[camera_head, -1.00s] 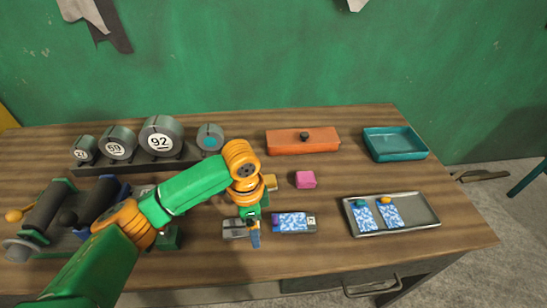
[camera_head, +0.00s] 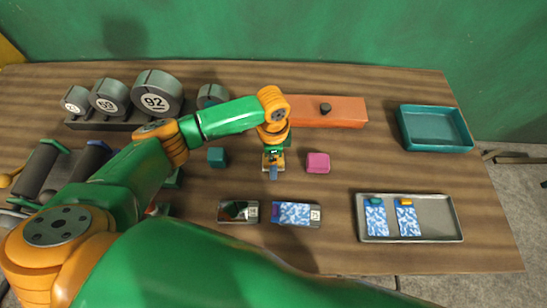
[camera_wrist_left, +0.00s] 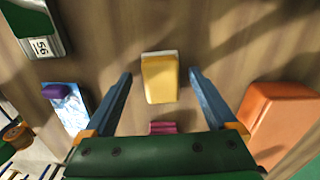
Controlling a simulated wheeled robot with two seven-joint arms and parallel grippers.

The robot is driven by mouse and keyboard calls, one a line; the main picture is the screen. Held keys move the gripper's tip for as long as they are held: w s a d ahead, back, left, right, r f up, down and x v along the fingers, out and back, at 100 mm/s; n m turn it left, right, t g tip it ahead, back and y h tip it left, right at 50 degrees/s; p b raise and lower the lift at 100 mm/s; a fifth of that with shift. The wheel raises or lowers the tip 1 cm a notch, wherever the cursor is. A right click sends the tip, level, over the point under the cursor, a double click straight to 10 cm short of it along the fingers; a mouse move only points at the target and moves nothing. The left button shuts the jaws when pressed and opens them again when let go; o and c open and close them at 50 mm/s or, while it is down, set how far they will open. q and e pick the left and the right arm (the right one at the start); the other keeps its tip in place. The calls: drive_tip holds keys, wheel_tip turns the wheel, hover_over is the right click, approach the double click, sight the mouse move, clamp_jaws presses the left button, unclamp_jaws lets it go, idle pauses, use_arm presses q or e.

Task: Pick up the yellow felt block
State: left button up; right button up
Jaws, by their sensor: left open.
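The yellow felt block (camera_wrist_left: 160,80) lies on the wooden table in the left wrist view, with a pale strip along its far edge. In the head view my left gripper and wrist mostly hide it. My left gripper (camera_head: 273,172) points down over the table, left of the pink block (camera_head: 317,163). In the wrist view its open blue fingers (camera_wrist_left: 160,75) appear on either side of the yellow block, with a clear gap on each side. Nothing is held. My right gripper is not in view.
A teal block (camera_head: 217,157) sits left of the gripper. An orange box (camera_head: 335,111) lies behind. Two small cases (camera_head: 238,211) lie in front. A metal tray (camera_head: 440,216) with patterned cards and an empty teal tray (camera_head: 436,129) stand at right. Round weights (camera_head: 155,92) stand back left.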

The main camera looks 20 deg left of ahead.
use_arm(q)
drive_tip(key=shift+w+f, duration=0.15)
drive_tip(key=shift+w, duration=0.1)
drive_tip(key=shift+s, duration=0.25)
drive_tip(key=c, duration=1.4)
drive_tip(key=shift+w, duration=0.15)
clamp_jaws()
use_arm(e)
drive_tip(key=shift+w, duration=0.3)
use_arm(q)
drive_tip(key=shift+r, duration=0.35)
drive_tip(key=r, duration=0.2)
drive_tip(key=r+b, duration=0.1)
drive_tip(key=shift+d, duration=0.25)
drive_tip(key=s+d+r+b, duration=0.1)
drive_tip(key=s+d+r, duration=0.4)
drive_tip(key=d+r, duration=0.4)
drive_tip(key=d, duration=0.3)
drive_tip(key=shift+d+r, duration=0.25)
drive_tip(key=shift+d, duration=0.05)
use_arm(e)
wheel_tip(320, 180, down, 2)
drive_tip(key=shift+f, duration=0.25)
